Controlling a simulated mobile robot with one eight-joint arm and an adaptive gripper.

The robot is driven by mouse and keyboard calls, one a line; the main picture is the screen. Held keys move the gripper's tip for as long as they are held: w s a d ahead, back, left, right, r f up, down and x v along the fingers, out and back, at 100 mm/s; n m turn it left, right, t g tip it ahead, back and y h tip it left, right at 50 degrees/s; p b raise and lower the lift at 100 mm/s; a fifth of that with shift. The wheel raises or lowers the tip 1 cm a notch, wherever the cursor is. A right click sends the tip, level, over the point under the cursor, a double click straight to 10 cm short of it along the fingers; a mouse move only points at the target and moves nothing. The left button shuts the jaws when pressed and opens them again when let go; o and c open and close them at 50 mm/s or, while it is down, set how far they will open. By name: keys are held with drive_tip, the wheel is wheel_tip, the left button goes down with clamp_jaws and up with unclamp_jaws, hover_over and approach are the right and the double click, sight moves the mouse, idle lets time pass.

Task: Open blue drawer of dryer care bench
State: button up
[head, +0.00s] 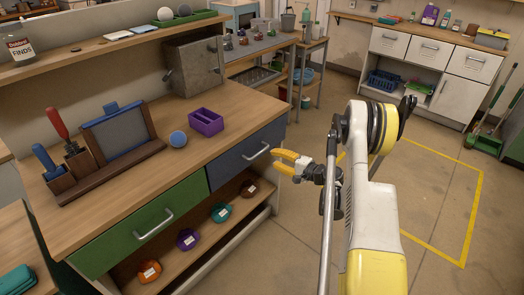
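The dryer care bench (140,175) stands at the left with a wooden top. Its blue drawer (236,163) is on the right of the front, next to a green drawer (150,222). Both drawers look shut. The blue drawer has a silver bar handle (257,151). My gripper (282,165), with yellow fingers, is just right of and slightly below this handle in the picture. Its fingers point left toward the drawer and appear parted, with nothing between them. I cannot tell the exact distance to the handle, but no contact shows.
Free floor (430,190) with yellow lines lies at right.

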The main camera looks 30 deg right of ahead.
sight(260, 152)
drive_tip(key=b+x, duration=0.3)
drive_tip(key=x, duration=0.6)
drive_tip(key=shift+r, duration=0.1)
drive_tip(key=shift+s, duration=0.1)
drive_tip(key=shift+d, duration=0.1)
clamp_jaws()
